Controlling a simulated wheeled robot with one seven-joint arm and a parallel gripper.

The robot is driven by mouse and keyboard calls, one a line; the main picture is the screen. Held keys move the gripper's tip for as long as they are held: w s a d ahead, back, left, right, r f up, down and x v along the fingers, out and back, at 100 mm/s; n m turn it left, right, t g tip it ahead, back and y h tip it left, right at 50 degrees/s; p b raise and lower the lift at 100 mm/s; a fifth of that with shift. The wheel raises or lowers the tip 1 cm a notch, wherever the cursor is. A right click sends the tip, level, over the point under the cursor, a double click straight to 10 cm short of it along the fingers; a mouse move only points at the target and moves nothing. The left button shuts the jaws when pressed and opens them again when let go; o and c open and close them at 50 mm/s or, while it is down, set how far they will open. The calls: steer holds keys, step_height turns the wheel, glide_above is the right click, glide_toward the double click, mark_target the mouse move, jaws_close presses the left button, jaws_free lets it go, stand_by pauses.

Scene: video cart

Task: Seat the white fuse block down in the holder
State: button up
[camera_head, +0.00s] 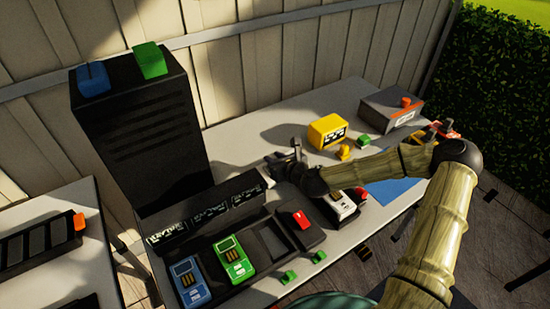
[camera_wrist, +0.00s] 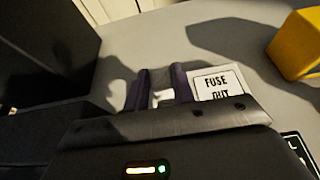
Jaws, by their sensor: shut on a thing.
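The white fuse block (camera_wrist: 161,97) shows as a small white piece between the two dark fingers in the wrist view. My gripper (camera_wrist: 160,82) is shut on it, and the gripper body hides most of the block. In the head view my gripper (camera_head: 280,162) is over the grey tabletop, right of the black box and behind the tray. The block is hard to make out there. I cannot tell which part is the fuse holder. A dark tray (camera_head: 258,285) has blue and green modules and one empty-looking bay (camera_head: 271,240). The gripper is apart from that bay.
A tall black box (camera_head: 150,130) and a black meter strip (camera_head: 208,215) stand left of my gripper. A white "FUSE OUT" label (camera_wrist: 216,83) lies by the fingers. A yellow box (camera_head: 327,131) is to the right. Grey tabletop lies clear behind my gripper.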

steer(key=shift+f, duration=0.35)
steer(key=o, duration=1)
steer(key=shift+o, duration=0.2)
steer(key=p+v, duration=1.4)
steer(key=v, duration=0.3)
steer(key=shift+s+d, duration=0.1)
steer(key=shift+s, duration=0.1)
